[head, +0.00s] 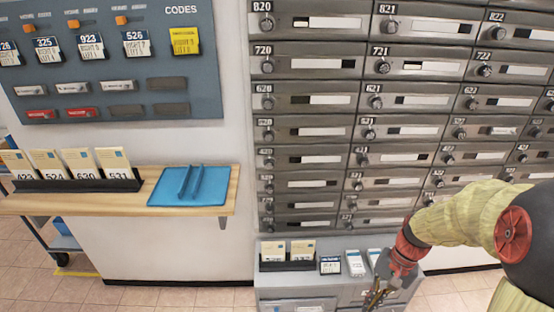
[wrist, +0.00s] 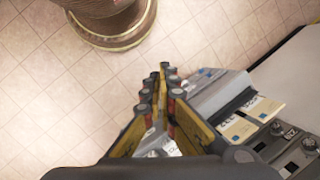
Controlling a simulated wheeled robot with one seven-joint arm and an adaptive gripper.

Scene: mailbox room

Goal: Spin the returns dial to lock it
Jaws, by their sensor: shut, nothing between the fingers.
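My gripper (head: 373,298) is low at the bottom of the head view, in front of the low grey cabinet (head: 277,283) under the mailbox wall. Its yellow and black fingers are shut and empty, and they also show in the wrist view (wrist: 160,95). The grey mailbox wall (head: 336,81) has rows of numbered doors, each with a round dial. I cannot tell which dial is the returns dial. The cabinet's lower front is cut off by the frame and partly hidden by my gripper. In the wrist view, mailbox dials (wrist: 278,128) show at the lower right, apart from my fingers.
Envelopes (head: 302,249) stand in a black rack on the cabinet, beside small cards (head: 355,263). At left, a wooden shelf (head: 222,184) holds a blue tray (head: 163,195) and numbered envelopes (head: 79,165). A codes board (head: 109,58) hangs above. Tiled floor (wrist: 35,75) is open at left.

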